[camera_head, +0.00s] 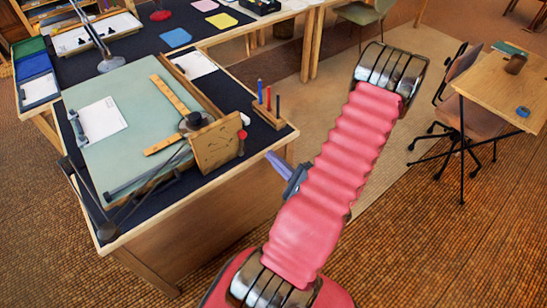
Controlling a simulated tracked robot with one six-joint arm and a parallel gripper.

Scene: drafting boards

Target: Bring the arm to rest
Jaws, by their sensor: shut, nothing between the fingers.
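My arm, with a red ribbed sleeve and metal joints, rises from the bottom of the view and leans to the right. My gripper (277,162) shows at the left edge of the sleeve as a small bluish-purple tip on a dark grey mount. It looks shut and empty, and the rest of it is hidden behind the arm. It is off the right corner of the drafting table (190,225) and appears apart from it.
A green drafting board (140,115) carries a paper, a wooden T-square and a lamp. A stand with colored pegs (268,108) is near the table's right corner. A second table (505,85) and chair (470,125) are at right.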

